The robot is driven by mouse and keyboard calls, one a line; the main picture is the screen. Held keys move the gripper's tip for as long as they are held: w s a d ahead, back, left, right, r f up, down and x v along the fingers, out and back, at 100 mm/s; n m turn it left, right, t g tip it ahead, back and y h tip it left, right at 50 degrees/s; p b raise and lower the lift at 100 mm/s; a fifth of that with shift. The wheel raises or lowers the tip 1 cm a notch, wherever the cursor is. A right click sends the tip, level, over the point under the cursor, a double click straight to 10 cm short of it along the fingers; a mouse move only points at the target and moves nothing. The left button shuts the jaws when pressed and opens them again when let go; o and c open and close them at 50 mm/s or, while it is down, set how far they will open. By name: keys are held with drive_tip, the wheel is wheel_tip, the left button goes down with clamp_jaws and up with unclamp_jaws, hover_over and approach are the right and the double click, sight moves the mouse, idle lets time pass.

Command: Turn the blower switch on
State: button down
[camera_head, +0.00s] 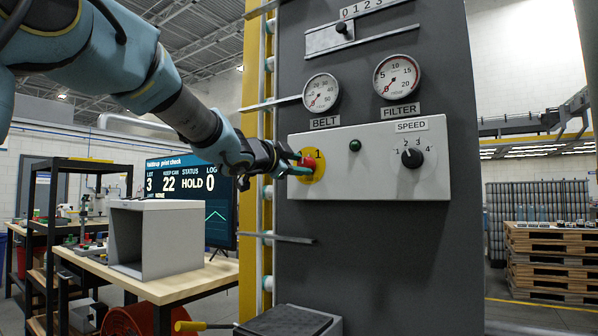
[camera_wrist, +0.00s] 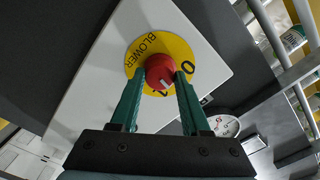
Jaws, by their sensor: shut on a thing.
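The blower switch is a red knob (camera_wrist: 160,70) on a yellow disc (camera_wrist: 134,57) marked BLOWER, with a 0 and a partly hidden second mark. The knob's white pointer line faces the lower right in the wrist view, toward the side between the marks; its exact setting is hard to tell. In the head view the knob (camera_head: 310,163) is partly hidden by my gripper (camera_head: 299,163), and a 1 shows at the disc's upper right. My gripper's green fingers are shut on the knob from both sides.
The light panel (camera_head: 437,180) also carries a dark green lamp (camera_head: 355,145) and a speed dial (camera_head: 412,158). Belt (camera_head: 321,93) and filter (camera_head: 397,77) gauges sit above. A metal rod (camera_head: 275,237) juts out below, left of the panel. A bench with a grey box (camera_head: 160,237) stands left.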

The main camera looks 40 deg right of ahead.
drive_tip(key=m+b, duration=0.2)
drive_tip(key=m, duration=0.2)
drive_tip(key=shift+f, duration=0.1)
drive_tip(key=shift+m+b, duration=0.5)
drive_tip(key=shift+m, duration=1.2)
drive_tip(key=shift+c, duration=1.9)
unclamp_jaws()
drive_tip(key=b+v, duration=0.1)
drive_tip(key=v, duration=0.9)
drive_tip(key=shift+a, duration=0.35)
